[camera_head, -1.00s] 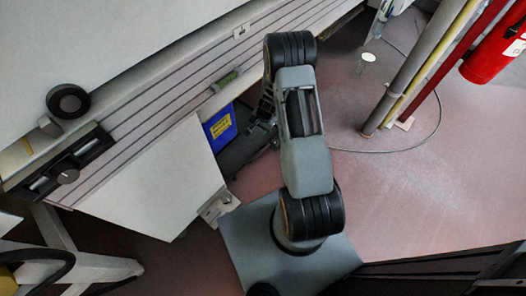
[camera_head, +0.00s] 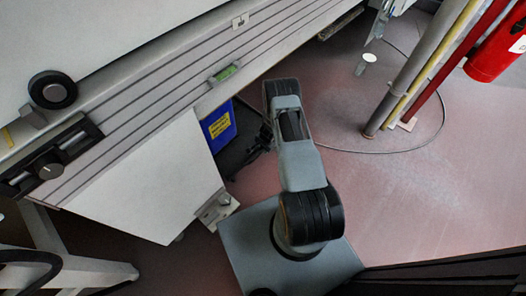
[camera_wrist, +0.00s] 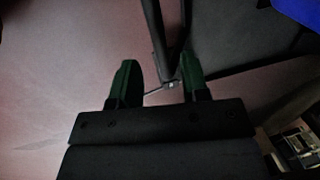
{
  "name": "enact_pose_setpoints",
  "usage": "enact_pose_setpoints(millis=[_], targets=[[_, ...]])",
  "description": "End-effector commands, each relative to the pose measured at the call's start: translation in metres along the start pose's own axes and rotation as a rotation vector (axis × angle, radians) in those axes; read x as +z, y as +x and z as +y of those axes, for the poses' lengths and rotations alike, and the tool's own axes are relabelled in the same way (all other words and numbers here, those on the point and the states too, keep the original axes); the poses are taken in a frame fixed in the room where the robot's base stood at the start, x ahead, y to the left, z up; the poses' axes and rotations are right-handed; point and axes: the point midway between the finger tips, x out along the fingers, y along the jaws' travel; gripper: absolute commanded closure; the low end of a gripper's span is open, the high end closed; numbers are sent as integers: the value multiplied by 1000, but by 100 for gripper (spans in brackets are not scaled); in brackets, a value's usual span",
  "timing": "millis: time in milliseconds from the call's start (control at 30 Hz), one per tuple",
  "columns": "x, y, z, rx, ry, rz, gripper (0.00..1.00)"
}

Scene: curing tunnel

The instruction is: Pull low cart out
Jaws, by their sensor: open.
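The low cart shows in the wrist view as a dark flat deck (camera_wrist: 235,35) with a dark upright bar (camera_wrist: 165,40) at its near edge. In the head view it is mostly hidden in shadow beside a blue bin (camera_head: 219,127) under the white machine. My gripper (camera_wrist: 159,75) is open, with two dark green fingers apart. In the wrist picture the bar's lower end lies between the fingers; I cannot tell whether it touches either one. In the head view my gripper (camera_head: 258,147) is small and dark, right of the blue bin.
The white machine (camera_head: 150,180) overhangs at left, with a knob panel (camera_head: 48,165). Pipes (camera_head: 425,65) and a red extinguisher (camera_head: 497,52) stand at right, with a cable (camera_head: 400,151) on the floor.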

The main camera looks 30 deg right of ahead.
Motion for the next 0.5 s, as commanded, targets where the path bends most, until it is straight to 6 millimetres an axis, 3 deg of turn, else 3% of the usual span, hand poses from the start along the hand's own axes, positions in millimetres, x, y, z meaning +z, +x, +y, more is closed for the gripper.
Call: enact_pose_setpoints(millis=[200,500], targets=[[0,25,0,0,-1,0,58],[0,32,0,0,-1,0,58]])
